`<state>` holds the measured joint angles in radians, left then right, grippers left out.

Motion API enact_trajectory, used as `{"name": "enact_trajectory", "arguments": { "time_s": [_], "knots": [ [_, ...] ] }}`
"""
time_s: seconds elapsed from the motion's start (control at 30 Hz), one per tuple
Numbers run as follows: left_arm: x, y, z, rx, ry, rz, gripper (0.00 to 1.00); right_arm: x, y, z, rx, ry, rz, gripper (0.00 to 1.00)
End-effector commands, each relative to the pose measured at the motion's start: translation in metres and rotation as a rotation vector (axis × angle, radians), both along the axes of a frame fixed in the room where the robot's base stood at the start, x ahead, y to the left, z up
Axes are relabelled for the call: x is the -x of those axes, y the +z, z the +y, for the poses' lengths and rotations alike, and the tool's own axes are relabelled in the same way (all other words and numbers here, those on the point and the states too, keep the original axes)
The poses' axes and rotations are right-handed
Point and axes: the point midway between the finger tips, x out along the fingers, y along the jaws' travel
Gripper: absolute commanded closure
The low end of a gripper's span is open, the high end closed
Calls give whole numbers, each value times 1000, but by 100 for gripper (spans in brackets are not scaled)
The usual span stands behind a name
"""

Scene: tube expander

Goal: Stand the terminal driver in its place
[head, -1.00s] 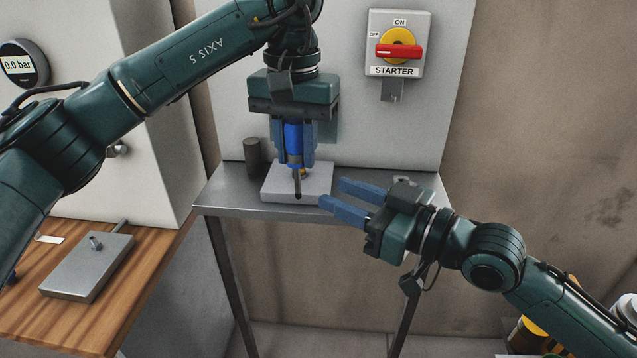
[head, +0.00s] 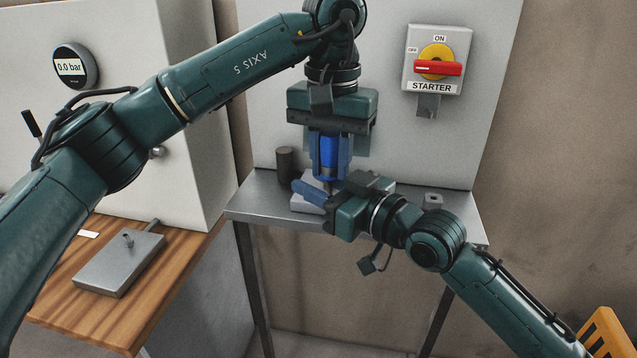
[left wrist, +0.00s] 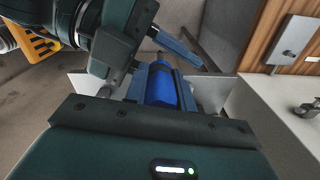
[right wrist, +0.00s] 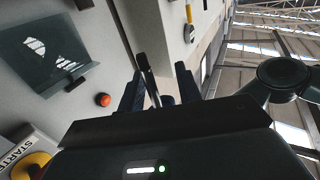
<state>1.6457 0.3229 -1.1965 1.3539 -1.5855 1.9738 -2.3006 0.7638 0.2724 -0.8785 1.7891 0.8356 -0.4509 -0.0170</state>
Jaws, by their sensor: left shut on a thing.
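The terminal driver has a blue handle (head: 329,155) and a dark shaft pointing down. My left gripper (head: 329,165) is shut on the handle and holds the driver about upright over the pale block (head: 302,205) on the metal shelf. The handle also shows in the left wrist view (left wrist: 160,88). My right gripper (head: 316,184) reaches in low beside the driver. In the right wrist view its fingers (right wrist: 158,90) are apart, with the dark shaft (right wrist: 147,75) appearing between them. The right hand hides the driver's tip and much of the block in the head view.
A dark cylinder (head: 286,165) stands on the shelf's back left, and a small grey block (head: 432,203) on its right. A starter switch (head: 437,62) is on the panel behind. A grey plate with a peg (head: 120,264) lies on the wooden bench (head: 60,310) at left.

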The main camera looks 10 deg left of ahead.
Motion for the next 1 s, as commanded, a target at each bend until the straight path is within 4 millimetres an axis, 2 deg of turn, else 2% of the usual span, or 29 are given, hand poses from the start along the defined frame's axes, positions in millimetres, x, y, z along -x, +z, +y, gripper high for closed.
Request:
{"name": "enact_trajectory", "arguments": {
  "time_s": [0.07,0.47,0.63,0.67,0.93,1.0],
  "knots": [
    [0,0,0,0,0,0,100,0,0,0,0,0,0,67],
    [0,0,0,0,1,-2,100,1,0,0,0,2,0,100],
    [-1,0,0,2,2,-5,100,2,0,1,-1,5,0,100],
    [-1,1,0,2,3,-5,73,2,0,1,-1,5,0,100],
    [0,0,0,0,1,-2,51,1,0,0,-1,2,0,100],
    [0,0,0,1,0,-2,49,1,0,0,-1,1,0,100]
  ]
}}
